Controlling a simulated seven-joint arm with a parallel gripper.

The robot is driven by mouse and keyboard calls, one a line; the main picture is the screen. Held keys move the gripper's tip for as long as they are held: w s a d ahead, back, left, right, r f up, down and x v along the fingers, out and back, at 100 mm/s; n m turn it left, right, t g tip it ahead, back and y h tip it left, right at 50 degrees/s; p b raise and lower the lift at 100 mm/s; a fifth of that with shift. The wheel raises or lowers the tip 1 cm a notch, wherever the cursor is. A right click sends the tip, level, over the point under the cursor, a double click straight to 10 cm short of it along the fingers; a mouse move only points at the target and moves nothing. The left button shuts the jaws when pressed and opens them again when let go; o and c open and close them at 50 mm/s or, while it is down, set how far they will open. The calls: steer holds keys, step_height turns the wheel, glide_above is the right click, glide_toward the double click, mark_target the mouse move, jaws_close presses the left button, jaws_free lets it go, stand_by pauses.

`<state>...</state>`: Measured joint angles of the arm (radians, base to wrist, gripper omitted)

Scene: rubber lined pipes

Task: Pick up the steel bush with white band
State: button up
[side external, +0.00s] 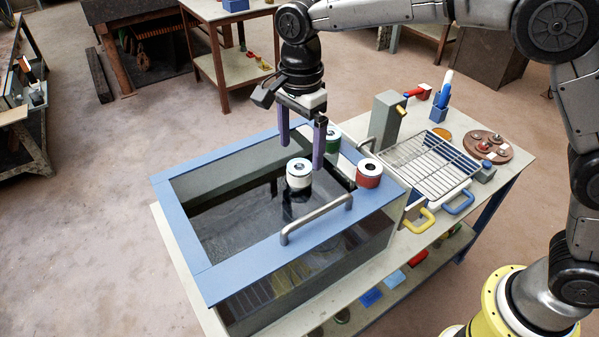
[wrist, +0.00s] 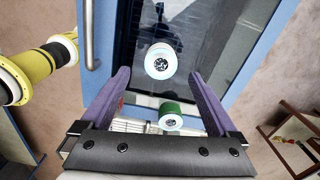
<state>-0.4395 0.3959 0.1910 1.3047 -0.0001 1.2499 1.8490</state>
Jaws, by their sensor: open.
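The steel bush with white band (side external: 299,182) stands upright within the tank's outline, over its dark interior. What it rests on is hard to tell. In the wrist view the same bush (wrist: 159,73) is centred between and slightly beyond the fingertips, end face up. My gripper (side external: 301,158) is open, its purple fingers pointing down just above and behind the bush in the side view. It holds nothing. The wrist view shows the gripper (wrist: 158,76) with fingers wide apart.
A green-banded bush (side external: 333,146) and a red-banded bush (side external: 368,181) stand close by at the tank's right end. The blue-rimmed tank (side external: 175,210) has a raised grey handle (side external: 316,219) on its near rim. A wire rack (side external: 430,163) lies to the right.

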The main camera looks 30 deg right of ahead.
mark_target(299, 166)
steer(key=shift+f, duration=2.85)
steer(key=shift+w+a+r, duration=0.1)
jaws_close()
